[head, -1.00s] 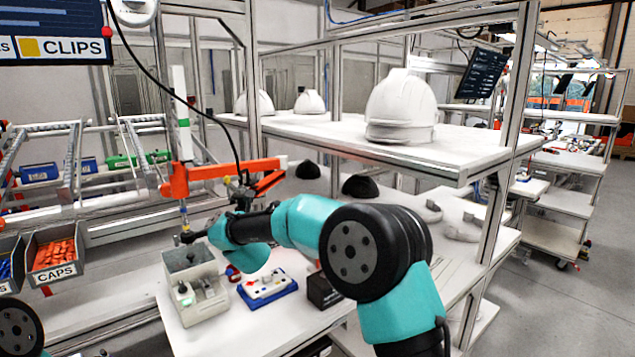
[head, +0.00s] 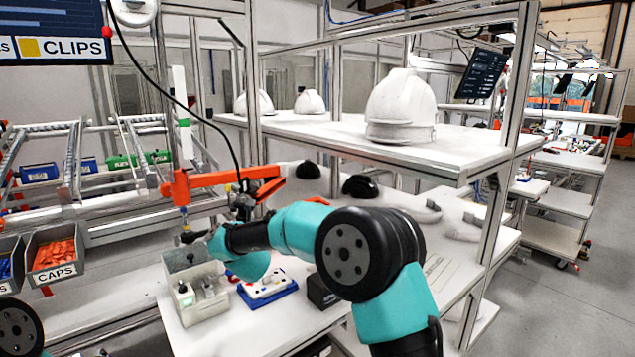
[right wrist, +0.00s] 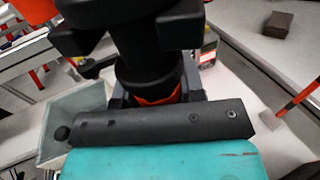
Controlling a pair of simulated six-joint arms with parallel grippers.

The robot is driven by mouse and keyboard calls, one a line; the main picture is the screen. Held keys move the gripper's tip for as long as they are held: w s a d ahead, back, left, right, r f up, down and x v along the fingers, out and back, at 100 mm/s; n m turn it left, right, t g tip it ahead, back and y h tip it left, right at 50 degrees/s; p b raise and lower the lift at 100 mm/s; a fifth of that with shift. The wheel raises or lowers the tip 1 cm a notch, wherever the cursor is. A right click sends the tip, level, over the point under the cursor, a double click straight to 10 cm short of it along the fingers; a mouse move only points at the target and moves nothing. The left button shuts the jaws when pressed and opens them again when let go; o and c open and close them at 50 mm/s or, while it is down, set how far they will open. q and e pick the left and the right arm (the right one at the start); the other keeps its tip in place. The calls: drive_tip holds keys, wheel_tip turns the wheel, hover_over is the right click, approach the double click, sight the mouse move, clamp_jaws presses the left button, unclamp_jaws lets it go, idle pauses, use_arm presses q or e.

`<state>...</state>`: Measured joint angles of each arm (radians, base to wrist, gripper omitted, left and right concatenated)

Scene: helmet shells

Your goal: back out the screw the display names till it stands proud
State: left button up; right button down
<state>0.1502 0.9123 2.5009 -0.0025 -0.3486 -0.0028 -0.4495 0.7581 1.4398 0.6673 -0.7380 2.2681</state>
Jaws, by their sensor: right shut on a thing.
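My right gripper (head: 192,237) is at the end of the teal and black arm, above the grey box-shaped fixture (head: 208,303) on the bench. In the right wrist view my right gripper (right wrist: 130,35) is shut on a black, driver-like tool (right wrist: 140,72) with an orange-red ring. Its tip is hidden. A blue block with a white top (head: 268,290) lies right of the fixture. A dark display (head: 482,73) hangs at the upper right; its text is too small to read. No single screw can be made out. My left gripper is out of view.
An orange jointed arm (head: 215,180) reaches over the bench near my right gripper. A small black box (head: 321,292) stands right of the blue block. A shelf with a white helmet shell (head: 400,105) rises behind.

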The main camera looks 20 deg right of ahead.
drive_tip(key=shift+f, duration=1.9)
idle(2.9)
drive_tip(key=shift+r, duration=3.3)
